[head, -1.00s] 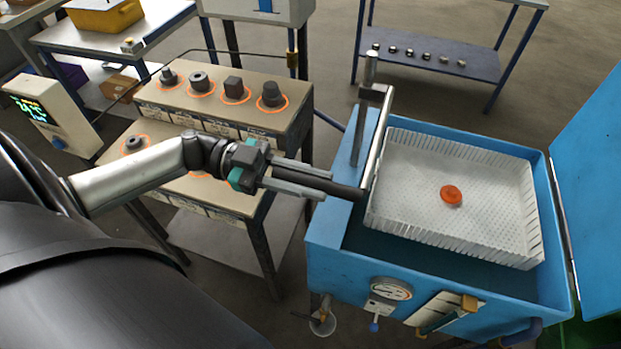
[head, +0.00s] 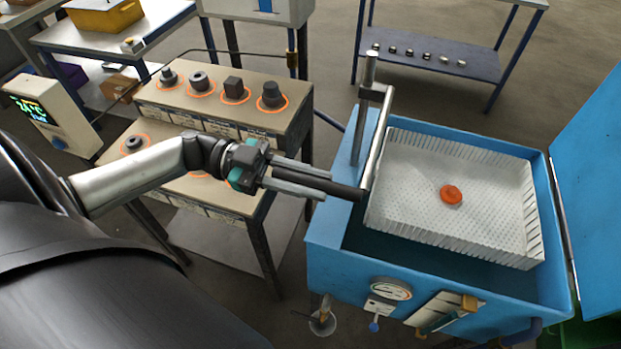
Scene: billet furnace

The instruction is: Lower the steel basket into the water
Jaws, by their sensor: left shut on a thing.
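The white steel basket (head: 450,238) sits at the mouth of the blue tank (head: 335,228), with a glowing orange piece (head: 451,194) on its perforated floor. A bent metal hanger bar (head: 379,140) runs from the basket's left side up to an upright post (head: 359,135). A dark handle (head: 347,190) sticks out to the left from the bar's lower end. My left gripper (head: 318,186) is shut on this handle. Dark water (head: 390,250) shows in front of the basket; I cannot tell how deep the basket is. My right gripper is not in view.
The tank's blue lid (head: 598,190) stands open at the right. A gauge (head: 391,289) is on the tank's front. A stepped stand (head: 225,115) with several dark parts is left of the tank. A blue shelf (head: 430,60) stands behind.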

